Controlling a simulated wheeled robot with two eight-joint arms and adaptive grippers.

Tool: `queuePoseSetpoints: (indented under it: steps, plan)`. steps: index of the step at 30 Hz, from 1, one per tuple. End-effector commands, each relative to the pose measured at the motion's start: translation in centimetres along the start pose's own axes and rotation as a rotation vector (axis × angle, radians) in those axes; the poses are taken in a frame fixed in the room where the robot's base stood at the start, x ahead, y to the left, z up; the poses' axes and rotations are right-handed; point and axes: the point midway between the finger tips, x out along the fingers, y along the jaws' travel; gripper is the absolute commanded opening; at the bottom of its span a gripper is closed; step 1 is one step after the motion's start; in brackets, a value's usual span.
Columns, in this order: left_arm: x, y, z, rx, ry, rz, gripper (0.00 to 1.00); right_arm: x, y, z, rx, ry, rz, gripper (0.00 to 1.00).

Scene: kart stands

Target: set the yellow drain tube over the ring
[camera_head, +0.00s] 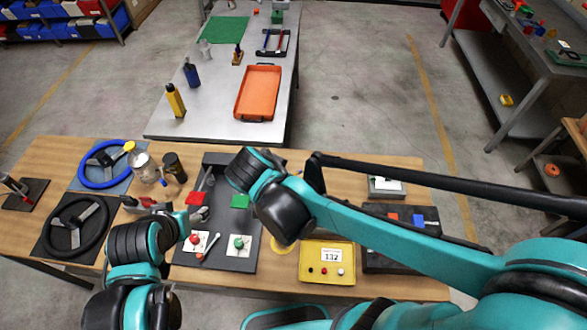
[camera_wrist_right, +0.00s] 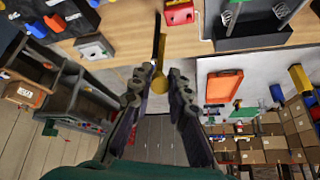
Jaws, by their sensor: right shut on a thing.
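In the right wrist view my right gripper (camera_wrist_right: 158,84) is shut on a yellow piece, the drain tube (camera_wrist_right: 156,88), which shows between the fingertips. Its length is hard to make out, and a thin dark rod stands beyond it. In the head view my right arm hides the right fingers. I cannot pick out the ring with certainty.
A wooden table holds a dark tray (camera_head: 215,170), a yellow box (camera_head: 327,262) marked 132, a blue steering wheel (camera_head: 103,165), a black steering wheel (camera_head: 70,224) and jars. A metal table behind carries an orange tray (camera_head: 258,92) and bottles. A metal bench (camera_head: 497,80) stands right.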

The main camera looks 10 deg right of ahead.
Motion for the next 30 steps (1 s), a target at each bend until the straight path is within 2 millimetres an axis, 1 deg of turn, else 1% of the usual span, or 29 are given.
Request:
queuePoseSetpoints:
  steps: [1,3,9,15,21,30]
  plan:
    - [1.6,0.0,1.2,0.000,0.000,0.000,0.67,1.1,0.0,1.9,-0.011,0.044,-0.011,0.00]
    - [3.0,0.0,2.1,0.000,0.000,0.000,0.67,1.8,0.2,3.4,-0.012,0.110,-0.016,0.00]
    - [7.1,0.0,5.1,0.000,0.000,0.000,0.67,4.2,0.6,7.1,-0.013,0.297,-0.033,0.00]
    - [10.4,0.0,7.5,0.000,0.000,0.000,0.67,6.5,1.0,9.7,-0.012,0.443,-0.044,0.00]
    - [12.5,0.0,8.9,0.000,0.000,0.000,0.67,8.4,1.3,11.6,-0.010,0.436,-0.040,0.00]
    - [13.9,0.0,9.9,0.000,0.000,0.000,0.67,10.0,1.4,12.8,-0.010,0.433,-0.039,0.00]
